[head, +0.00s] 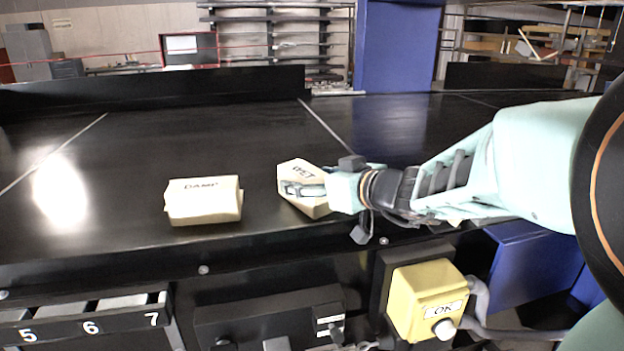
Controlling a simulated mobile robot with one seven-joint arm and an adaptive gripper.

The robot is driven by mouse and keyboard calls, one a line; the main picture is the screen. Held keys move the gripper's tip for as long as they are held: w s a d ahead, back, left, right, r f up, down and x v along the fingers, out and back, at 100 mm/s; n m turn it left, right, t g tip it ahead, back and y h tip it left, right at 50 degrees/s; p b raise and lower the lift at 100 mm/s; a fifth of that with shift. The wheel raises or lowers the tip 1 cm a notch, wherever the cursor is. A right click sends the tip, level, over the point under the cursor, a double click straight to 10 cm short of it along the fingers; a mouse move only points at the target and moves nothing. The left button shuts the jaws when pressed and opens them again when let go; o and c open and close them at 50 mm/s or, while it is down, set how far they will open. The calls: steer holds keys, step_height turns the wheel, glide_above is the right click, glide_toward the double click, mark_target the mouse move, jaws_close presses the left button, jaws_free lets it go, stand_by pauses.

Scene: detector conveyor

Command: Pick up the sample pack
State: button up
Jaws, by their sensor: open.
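Two pale tan packs lie on the black conveyor belt; I cannot tell which is the sample pack. The left pack (203,203) lies flat, with dark lettering that seems to read "DAMP". The right pack (294,172) is turned at an angle, with short dark lettering I cannot read surely. The gripper hides the pack's right part. I cannot tell whether they touch. The left pack stands clear of my gripper.
The conveyor belt (150,140) is bare around the packs, with a raised black guard (150,92) behind. A yellow button box labelled "OK" (428,290) stands at the front edge. Numbered slots 5, 6, 7 (90,328) are lower left. A blue column (395,45) rises behind.

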steer(key=shift+s, duration=0.1)
steer(key=c, duration=1.6)
steer(key=shift+r, duration=0.15)
steer(key=shift+c, duration=1.3)
steer(key=shift+r, duration=0.1)
